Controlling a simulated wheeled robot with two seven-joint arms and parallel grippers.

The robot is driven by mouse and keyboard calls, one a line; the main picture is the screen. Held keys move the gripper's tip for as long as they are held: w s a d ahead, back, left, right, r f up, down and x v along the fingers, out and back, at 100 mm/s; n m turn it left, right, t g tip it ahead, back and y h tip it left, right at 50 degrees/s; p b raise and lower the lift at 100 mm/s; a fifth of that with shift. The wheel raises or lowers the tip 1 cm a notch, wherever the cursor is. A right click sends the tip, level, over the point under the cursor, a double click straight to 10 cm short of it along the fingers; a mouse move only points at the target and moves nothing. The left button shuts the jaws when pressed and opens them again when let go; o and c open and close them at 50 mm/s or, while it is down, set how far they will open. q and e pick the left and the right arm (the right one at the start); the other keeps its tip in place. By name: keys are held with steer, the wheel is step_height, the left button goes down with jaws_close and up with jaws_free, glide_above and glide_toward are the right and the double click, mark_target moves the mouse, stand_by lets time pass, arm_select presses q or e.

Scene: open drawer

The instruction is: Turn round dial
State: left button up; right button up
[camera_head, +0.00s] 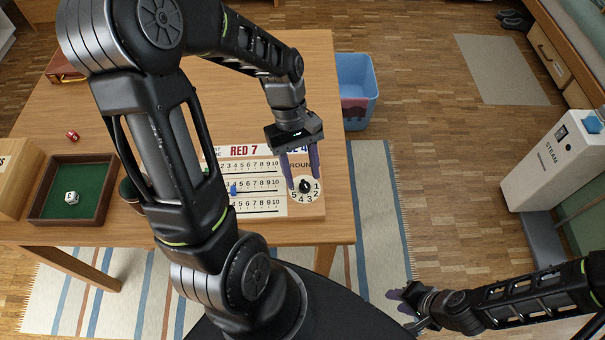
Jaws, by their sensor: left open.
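The round dial (305,187) is a small white disc with black numbers and a dark centre knob, at the right end of a wooden scoreboard (262,208) on the table. My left gripper (302,181) points down at the dial with its two purple fingers apart, one to each side of the dial's upper part. I cannot tell whether the fingers touch it. My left arm hides the left part of the scoreboard. My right gripper (396,301) is low at the right, away from the table, over the floor; its jaw state is unclear.
The wooden table (225,100) also holds a green-lined tray (95,190) with a white die (72,197), a red die (72,136) and a wooden box (12,175). A blue bin (355,75) and a white STEAM box (550,165) stand to the right.

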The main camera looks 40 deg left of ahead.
arm_select(q)
steer(key=shift+s+d+f, duration=0.15)
steer(key=shift+d+f, duration=0.05)
steer(key=shift+f, duration=0.4)
jaws_close()
